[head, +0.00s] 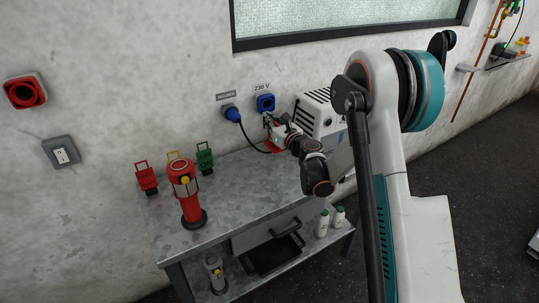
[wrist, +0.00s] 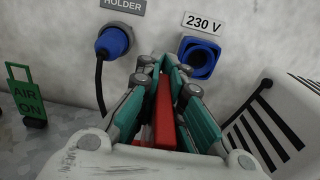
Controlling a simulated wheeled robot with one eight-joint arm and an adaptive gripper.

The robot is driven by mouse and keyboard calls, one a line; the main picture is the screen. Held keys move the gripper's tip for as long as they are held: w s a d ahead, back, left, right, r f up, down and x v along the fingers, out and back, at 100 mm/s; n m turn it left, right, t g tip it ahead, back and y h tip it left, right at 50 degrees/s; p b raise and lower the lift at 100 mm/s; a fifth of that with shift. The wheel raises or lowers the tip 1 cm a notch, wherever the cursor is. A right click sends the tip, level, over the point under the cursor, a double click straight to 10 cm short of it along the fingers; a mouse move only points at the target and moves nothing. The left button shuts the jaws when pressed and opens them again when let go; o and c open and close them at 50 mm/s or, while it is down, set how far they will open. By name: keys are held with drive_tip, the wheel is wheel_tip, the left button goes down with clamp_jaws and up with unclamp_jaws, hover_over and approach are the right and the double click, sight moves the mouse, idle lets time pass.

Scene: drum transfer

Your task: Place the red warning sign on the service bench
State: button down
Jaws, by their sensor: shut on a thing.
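My gripper (head: 273,126) is over the back of the grey service bench (head: 245,200), near the wall below the blue sockets. It is shut on a red piece, which looks like the red warning sign (head: 274,146). In the wrist view a red bar (wrist: 164,108) of it shows between the fingers (wrist: 168,80); the rest is mostly hidden. I cannot tell whether it touches the bench top.
A white vented box (head: 318,115) is right of my gripper. A blue plug (wrist: 113,40) with a black cable hangs left of the 230 V socket (wrist: 199,57). The bench's middle is clear.

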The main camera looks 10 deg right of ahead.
wheel_tip(320, 180, down, 12)
drive_tip(key=b, duration=0.4)
drive_tip(key=shift+r, duration=0.1)
drive_tip(key=c, duration=1.7)
unclamp_jaws()
drive_tip(key=shift+s, duration=0.1)
